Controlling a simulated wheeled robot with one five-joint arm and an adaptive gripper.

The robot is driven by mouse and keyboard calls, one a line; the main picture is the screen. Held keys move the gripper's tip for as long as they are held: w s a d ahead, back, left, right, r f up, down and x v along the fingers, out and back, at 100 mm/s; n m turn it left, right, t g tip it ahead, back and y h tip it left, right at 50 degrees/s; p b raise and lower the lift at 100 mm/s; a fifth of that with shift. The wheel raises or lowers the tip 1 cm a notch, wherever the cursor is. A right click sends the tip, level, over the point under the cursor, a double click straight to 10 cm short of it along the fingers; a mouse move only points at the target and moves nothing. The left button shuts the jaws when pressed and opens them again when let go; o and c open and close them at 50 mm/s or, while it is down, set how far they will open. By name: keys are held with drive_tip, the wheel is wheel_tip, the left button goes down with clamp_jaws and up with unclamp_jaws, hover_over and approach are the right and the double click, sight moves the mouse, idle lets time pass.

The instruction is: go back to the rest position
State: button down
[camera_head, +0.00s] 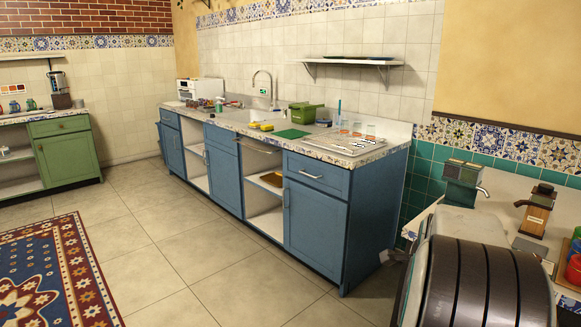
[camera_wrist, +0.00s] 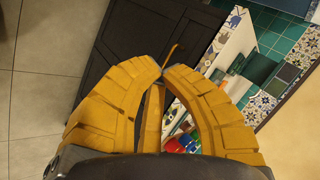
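My gripper (camera_wrist: 162,70) shows in the wrist view as two yellow ribbed fingers that arch inward, with their tips together. I see nothing held between the tips. A thin orange-brown strip (camera_wrist: 172,52) shows just beyond them, and I cannot tell what it belongs to. In the head view, a dark ribbed part of my own arm fills the lower right, and the gripper is not visible there. A grey-green dispenser with a tap (camera_head: 463,182) and a wooden one with a tap (camera_head: 538,212) stand on the light counter at the right.
Red and blue cups (camera_head: 574,268) stand at the right edge. Blue cabinets (camera_head: 318,210) with a sink and loose items on top line the back wall. A green cabinet (camera_head: 68,157) stands left. The tiled floor (camera_head: 190,245) is open, with a patterned rug (camera_head: 55,275) at left.

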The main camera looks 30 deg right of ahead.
drive_tip(key=a+r+n+y+p, duration=0.1)
drive_tip(key=a+r+n+p, duration=0.25)
drive_tip(key=a, duration=0.35)
drive_tip(key=w+a+r+n+y+p, duration=0.1)
drive_tip(key=a+r+n+p, duration=0.25)
drive_tip(key=a, duration=0.35)
drive_tip(key=a+r+n+y+p, duration=0.1)
drive_tip(key=a+r+n+p, duration=0.1)
drive_tip(key=a+r+n, duration=0.35)
drive_tip(key=s+a+r+n+y+p, duration=0.1)
drive_tip(key=s+a+n+p, duration=0.3)
drive_tip(key=a, duration=0.4)
drive_tip(key=s+a+r+n+g+y+p, duration=0.1)
drive_tip(key=s+a+r+n+y+p, duration=0.1)
drive_tip(key=s+a+n+p, duration=0.3)
drive_tip(key=s+a+r+n, duration=0.1)
drive_tip(key=a, duration=0.2)
drive_tip(key=shift+s+a+r, duration=0.15)
drive_tip(key=shift+s+a, duration=0.05)
drive_tip(key=shift+a, duration=0.05)
drive_tip(key=shift+n, duration=0.25)
